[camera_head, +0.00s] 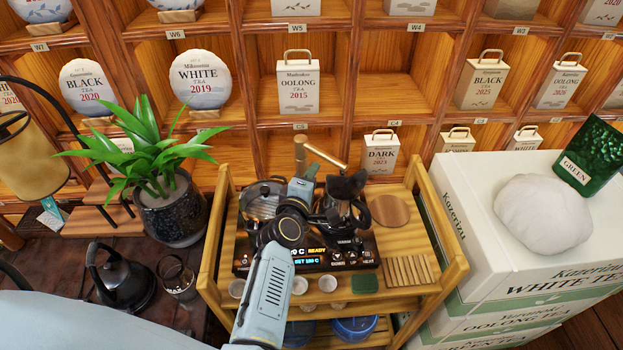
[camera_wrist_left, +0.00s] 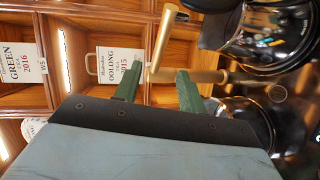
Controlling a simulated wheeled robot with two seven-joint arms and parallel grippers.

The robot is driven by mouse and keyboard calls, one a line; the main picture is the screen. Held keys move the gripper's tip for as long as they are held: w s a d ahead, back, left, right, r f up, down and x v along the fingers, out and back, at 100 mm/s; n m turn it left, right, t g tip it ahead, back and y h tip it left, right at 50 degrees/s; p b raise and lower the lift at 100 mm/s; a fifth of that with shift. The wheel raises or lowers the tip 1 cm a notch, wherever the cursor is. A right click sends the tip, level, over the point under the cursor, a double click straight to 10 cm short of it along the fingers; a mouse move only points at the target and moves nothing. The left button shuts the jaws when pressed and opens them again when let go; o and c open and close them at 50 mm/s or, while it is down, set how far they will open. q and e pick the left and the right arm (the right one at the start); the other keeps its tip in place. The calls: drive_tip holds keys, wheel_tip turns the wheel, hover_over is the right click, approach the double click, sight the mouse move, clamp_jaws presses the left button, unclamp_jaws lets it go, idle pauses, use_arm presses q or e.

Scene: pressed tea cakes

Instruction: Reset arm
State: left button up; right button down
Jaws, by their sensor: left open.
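My left arm comes up from the bottom of the head view over the wooden tea cart (camera_head: 458,262). My left gripper (camera_head: 308,174) is at the back of the cart, close to a brass tap-like fitting (camera_head: 326,155). In the left wrist view the green fingers (camera_wrist_left: 157,88) are apart, with the brass fitting (camera_wrist_left: 163,40) showing near and between their tips. I cannot tell whether they touch it. Nothing is clearly held. A dark kettle or pot (camera_head: 345,200) stands just right of the gripper, and a glass pot (camera_head: 262,200) is to the left. My right gripper is not seen.
A heater panel (camera_head: 315,262) reads READY. Small white cups (camera_head: 299,286) and a slatted wooden mat (camera_head: 410,270) are in front. A potted plant (camera_head: 172,212) stands left, white tea boxes (camera_head: 477,235) right, and a shelf of tea cakes behind. A black kettle (camera_head: 122,278) sits lower left.

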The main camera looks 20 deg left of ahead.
sight(324, 158)
use_arm(q)
drive_tip(key=w, duration=0.4)
drive_tip(key=w+f+b, duration=0.1)
drive_tip(key=w, duration=0.3)
drive_tip(key=w+a+f+b, duration=0.1)
drive_tip(key=w, duration=0.4)
drive_tip(key=shift+w+a+f, duration=0.1)
drive_tip(key=shift+f, duration=0.1)
idle(0.4)
